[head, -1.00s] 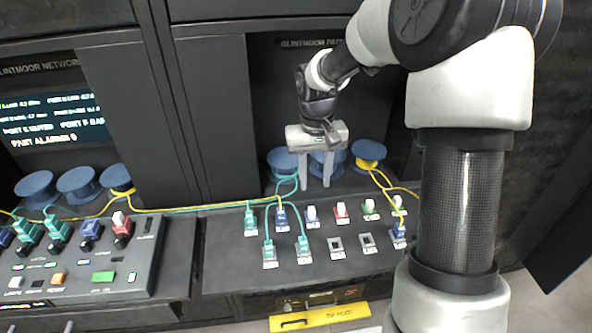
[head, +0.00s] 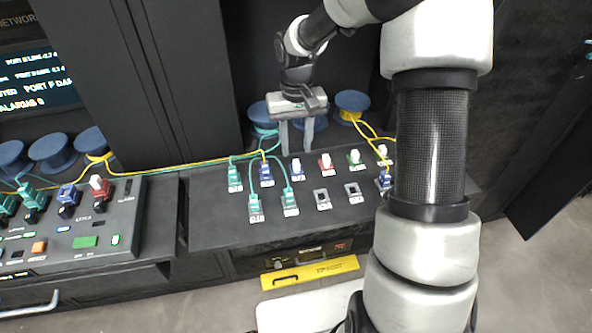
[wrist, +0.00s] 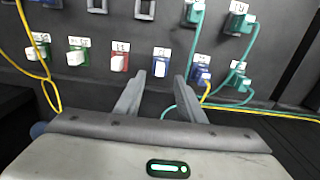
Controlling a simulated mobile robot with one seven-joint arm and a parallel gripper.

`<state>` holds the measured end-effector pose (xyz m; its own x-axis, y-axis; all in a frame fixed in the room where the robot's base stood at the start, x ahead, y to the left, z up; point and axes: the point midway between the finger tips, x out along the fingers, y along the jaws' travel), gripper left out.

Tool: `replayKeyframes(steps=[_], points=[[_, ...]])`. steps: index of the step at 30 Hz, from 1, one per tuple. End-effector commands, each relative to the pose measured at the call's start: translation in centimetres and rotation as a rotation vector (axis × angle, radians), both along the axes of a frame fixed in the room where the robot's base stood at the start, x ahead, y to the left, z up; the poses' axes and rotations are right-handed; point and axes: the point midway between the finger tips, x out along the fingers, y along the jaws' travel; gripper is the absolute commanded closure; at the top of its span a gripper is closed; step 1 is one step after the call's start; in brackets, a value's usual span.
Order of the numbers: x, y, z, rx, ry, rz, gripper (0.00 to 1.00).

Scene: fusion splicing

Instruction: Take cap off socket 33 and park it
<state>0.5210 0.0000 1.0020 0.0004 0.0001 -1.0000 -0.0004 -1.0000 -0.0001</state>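A row of capped sockets runs along the back of the sloped dark panel. One blue socket has a white cap (head: 296,163); it also shows in the wrist view as a white cap on blue (wrist: 161,64). Its number is too small to read for sure, and I cannot tell which socket is 33. My gripper (head: 296,153) points down just behind this blue socket. In the wrist view my gripper (wrist: 160,80) is open and empty, its fingertips on either side of the line to the white cap, apart from it. Two empty grey square holders (head: 322,199) (head: 353,193) sit in front.
A red socket (head: 326,163) and green socket (head: 354,158) stand close to the right. Teal plugs (head: 290,201) with cables stand left and in front. Yellow cable (head: 190,166) crosses behind. Blue spools (head: 352,103) stand at the back. A yellow drawer (head: 312,271) is below.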

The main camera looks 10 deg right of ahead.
Motion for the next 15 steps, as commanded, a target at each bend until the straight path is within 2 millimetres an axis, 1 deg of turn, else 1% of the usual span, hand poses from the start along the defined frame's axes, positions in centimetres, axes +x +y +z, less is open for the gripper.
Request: replayKeyframes(steps=[1, 6, 10, 15], points=[[0.0, 0.0, -1.4, 0.0, 0.001, -0.001, 0.64], [0.0, 0.1, -3.8, 0.0, 0.0, 0.001, 0.64], [0.0, 0.0, -5.0, 0.0, 0.001, 0.001, 0.64], [0.0, 0.0, -5.5, 0.0, 0.0, 0.001, 0.64]])
